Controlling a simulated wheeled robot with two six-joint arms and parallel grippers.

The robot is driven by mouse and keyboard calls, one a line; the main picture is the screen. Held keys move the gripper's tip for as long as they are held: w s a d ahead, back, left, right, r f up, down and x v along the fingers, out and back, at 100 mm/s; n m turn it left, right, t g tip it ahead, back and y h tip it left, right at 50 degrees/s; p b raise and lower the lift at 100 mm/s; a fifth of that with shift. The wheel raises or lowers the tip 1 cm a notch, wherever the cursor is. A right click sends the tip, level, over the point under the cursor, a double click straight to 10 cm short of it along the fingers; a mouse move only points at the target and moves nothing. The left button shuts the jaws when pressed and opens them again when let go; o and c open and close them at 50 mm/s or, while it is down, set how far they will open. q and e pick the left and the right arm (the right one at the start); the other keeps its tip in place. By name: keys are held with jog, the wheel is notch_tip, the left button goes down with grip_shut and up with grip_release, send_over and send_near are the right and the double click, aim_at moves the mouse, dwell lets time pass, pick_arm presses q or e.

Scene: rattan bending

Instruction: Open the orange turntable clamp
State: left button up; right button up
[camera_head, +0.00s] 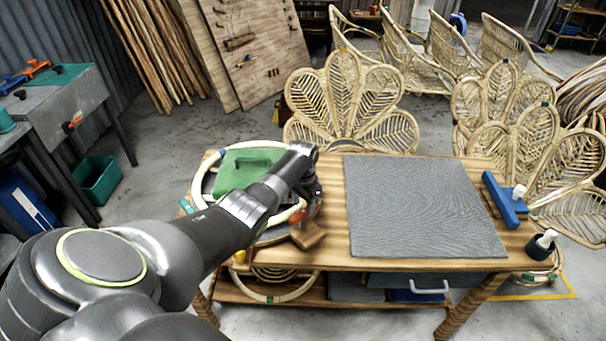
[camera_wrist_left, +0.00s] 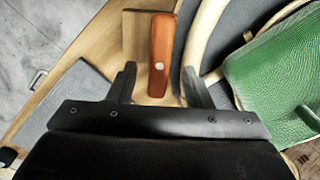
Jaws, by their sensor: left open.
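The orange clamp lever (camera_wrist_left: 161,55) lies on a wooden block (camera_wrist_left: 136,38) beside the grey turntable in the left wrist view. In the head view the lever (camera_head: 298,216) is partly hidden behind my left arm. My left gripper (camera_wrist_left: 159,70) is open, with one finger on each side of the lever's near end. I cannot tell whether the fingers touch it. In the head view this gripper (camera_head: 309,192) is over the turntable's right side. A pale rattan hoop (camera_wrist_left: 205,32) curves beside the lever, next to a green block (camera_wrist_left: 285,65). My right gripper is not visible.
The wooden workbench (camera_head: 335,250) carries a large grey mat (camera_head: 420,200), clear on top. Rattan chair backs (camera_head: 345,105) stand close behind the bench.

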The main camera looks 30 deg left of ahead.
pick_arm(q)
notch_tip(320, 180, up, 15)
jog(key=b, duration=0.1)
jog(key=shift+b, duration=0.3)
dwell(0.4)
